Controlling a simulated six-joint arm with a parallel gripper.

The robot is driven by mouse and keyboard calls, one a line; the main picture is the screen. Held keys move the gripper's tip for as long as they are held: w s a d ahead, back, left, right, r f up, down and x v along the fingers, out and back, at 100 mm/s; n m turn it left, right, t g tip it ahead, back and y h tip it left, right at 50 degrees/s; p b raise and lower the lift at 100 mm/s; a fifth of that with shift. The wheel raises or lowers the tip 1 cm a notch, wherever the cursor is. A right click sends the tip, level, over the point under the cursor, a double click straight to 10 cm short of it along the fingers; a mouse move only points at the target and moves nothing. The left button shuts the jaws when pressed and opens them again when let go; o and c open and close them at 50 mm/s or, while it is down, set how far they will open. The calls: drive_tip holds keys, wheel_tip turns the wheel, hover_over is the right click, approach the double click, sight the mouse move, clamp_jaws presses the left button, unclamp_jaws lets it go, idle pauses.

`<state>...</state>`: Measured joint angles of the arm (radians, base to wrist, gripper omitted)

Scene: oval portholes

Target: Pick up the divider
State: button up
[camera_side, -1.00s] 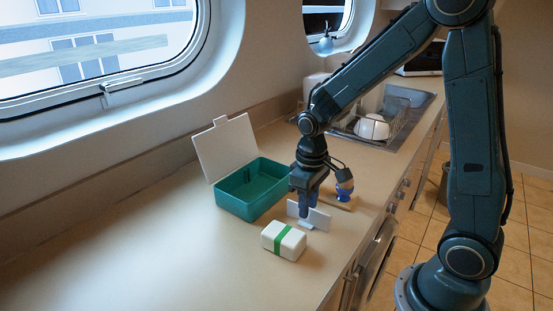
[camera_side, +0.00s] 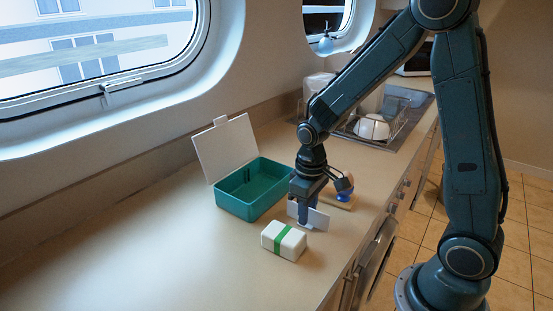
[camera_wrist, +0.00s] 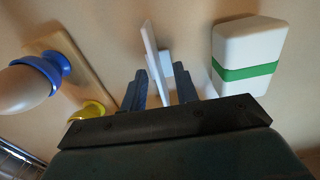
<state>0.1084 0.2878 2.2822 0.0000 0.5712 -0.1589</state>
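The divider is a thin white upright panel (camera_side: 318,218) on a small foot, standing on the counter. In the wrist view the divider (camera_wrist: 153,55) is seen nearly edge-on, running down between my fingers. My gripper (camera_side: 304,214) points straight down over it. In the wrist view my gripper (camera_wrist: 160,88) is open, with one finger on each side of the panel. A gap shows beside the panel, so it is not clamped. The fingers hide part of the panel in the side view.
A green open box (camera_side: 232,200) with a raised white lid (camera_side: 225,148) stands left of my gripper. A white block with a green band (camera_side: 284,241) lies in front. A wooden board (camera_wrist: 75,60) with a blue egg cup (camera_wrist: 55,68) holding an egg is close on the other side.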

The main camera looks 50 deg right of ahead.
drive_tip(key=shift+f, duration=0.25)
idle(0.3)
clamp_jaws()
